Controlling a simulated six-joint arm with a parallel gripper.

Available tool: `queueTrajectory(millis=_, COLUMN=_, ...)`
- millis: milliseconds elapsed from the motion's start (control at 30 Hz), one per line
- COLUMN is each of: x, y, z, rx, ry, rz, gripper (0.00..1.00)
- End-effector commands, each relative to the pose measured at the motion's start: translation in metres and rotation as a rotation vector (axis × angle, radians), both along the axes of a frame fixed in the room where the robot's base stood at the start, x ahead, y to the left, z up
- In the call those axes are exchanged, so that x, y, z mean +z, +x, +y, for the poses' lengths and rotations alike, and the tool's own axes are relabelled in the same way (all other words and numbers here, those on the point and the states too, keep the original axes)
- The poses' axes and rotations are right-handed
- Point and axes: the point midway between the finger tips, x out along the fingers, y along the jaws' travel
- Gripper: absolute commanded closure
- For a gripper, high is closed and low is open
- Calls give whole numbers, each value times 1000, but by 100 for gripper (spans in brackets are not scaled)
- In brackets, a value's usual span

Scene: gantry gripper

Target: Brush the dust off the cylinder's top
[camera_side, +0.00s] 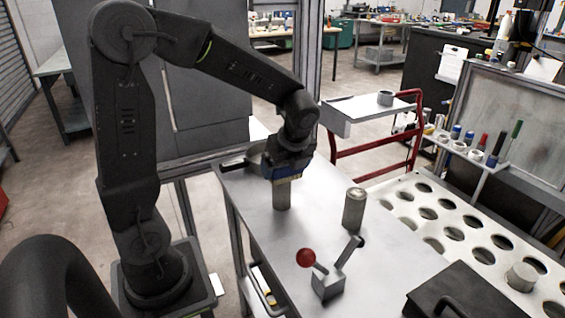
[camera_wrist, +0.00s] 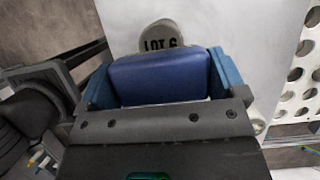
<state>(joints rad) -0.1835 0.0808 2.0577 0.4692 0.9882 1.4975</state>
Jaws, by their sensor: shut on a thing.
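My gripper (camera_side: 285,172) hangs low over the metal table, pointing down. In the wrist view my gripper (camera_wrist: 160,77) is shut on a dark blue block-shaped brush (camera_wrist: 160,80), held between its two blue fingers. I cannot tell whether bristles touch the top. Dust is not clearly visible.
A second upright cylinder (camera_side: 354,209) stands to the right. A lever with a red ball (camera_side: 306,258) stands nearer the front. A round dish (camera_side: 257,160) lies behind my gripper. A white rack with holes (camera_side: 440,215) is at the right, and a dark box (camera_side: 470,290) at the front right.

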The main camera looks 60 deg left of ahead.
Motion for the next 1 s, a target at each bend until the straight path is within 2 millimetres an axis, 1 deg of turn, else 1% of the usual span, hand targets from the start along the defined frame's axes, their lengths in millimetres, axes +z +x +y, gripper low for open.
queueTrajectory(millis=33, x=17, y=2, z=1, rx=1, ry=2, rz=-13, gripper=32)
queueTrajectory(millis=67, x=24, y=1, z=1, rx=1, ry=2, rz=-14, gripper=32)
queueTrajectory(millis=167, x=30, y=1, z=0, rx=-1, ry=0, rz=-9, gripper=32)
queueTrajectory(millis=600, x=70, y=1, z=1, rx=1, ry=1, rz=-9, gripper=32)
queueTrajectory(millis=767, x=79, y=1, z=1, rx=1, ry=0, rz=-8, gripper=32)
queueTrajectory(millis=1000, x=80, y=1, z=1, rx=0, ry=0, rz=-8, gripper=32)
